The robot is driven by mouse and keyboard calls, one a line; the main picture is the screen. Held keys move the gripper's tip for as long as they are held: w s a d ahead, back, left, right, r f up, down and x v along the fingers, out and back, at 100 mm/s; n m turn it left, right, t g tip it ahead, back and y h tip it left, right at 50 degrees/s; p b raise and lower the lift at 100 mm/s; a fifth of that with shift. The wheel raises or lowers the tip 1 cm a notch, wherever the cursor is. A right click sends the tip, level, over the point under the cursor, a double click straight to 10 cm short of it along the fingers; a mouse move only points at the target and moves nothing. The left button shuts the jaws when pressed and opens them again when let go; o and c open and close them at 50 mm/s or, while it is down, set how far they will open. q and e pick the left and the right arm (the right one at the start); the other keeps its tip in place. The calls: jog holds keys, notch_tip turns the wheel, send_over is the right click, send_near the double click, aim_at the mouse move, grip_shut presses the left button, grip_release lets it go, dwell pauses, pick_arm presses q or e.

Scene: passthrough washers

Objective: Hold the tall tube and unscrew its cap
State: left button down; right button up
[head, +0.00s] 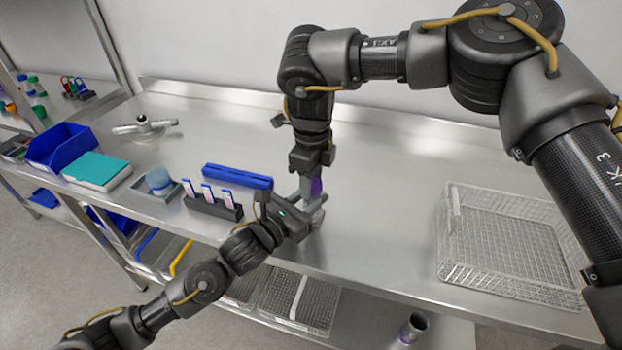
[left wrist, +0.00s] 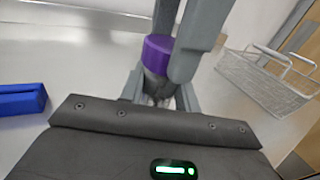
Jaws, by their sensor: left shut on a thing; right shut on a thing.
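The tall tube (left wrist: 157,84) stands upright on the steel bench, with a purple cap (left wrist: 158,53) on top; the cap also shows in the head view (head: 317,187). My left gripper (head: 312,207) comes in low from the left and is shut around the tube's body below the cap. My right gripper (head: 314,172) reaches down from above and is shut on the purple cap; its fingers also show in the left wrist view (left wrist: 182,40). Most of the tube is hidden by the fingers, and I cannot tell whether its foot touches the bench.
A wire basket (head: 508,243) stands to the right. A blue bin (head: 62,147) and teal-topped box (head: 97,170) stand far left. Bench between grippers and basket is clear.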

pick_arm(q)
jog(key=shift+f, duration=0.3)
pick_arm(e)
jog(key=n, duration=0.5)
jog(key=shift+s+n, duration=0.1)
jog(key=shift+n, duration=0.2)
jog(key=n, duration=0.5)
jog(key=shift+n, duration=0.3)
jog(key=n, duration=0.5)
jog(key=shift+n, duration=0.3)
jog(key=n, duration=0.5)
jog(key=shift+a+n, duration=0.1)
jog(key=shift+n, duration=0.9)
jog(key=shift+r, duration=0.2)
pick_arm(q)
jog(key=shift+r, duration=0.1)
pick_arm(e)
jog(key=shift+r, duration=0.9)
jog(key=shift+r, duration=0.1)
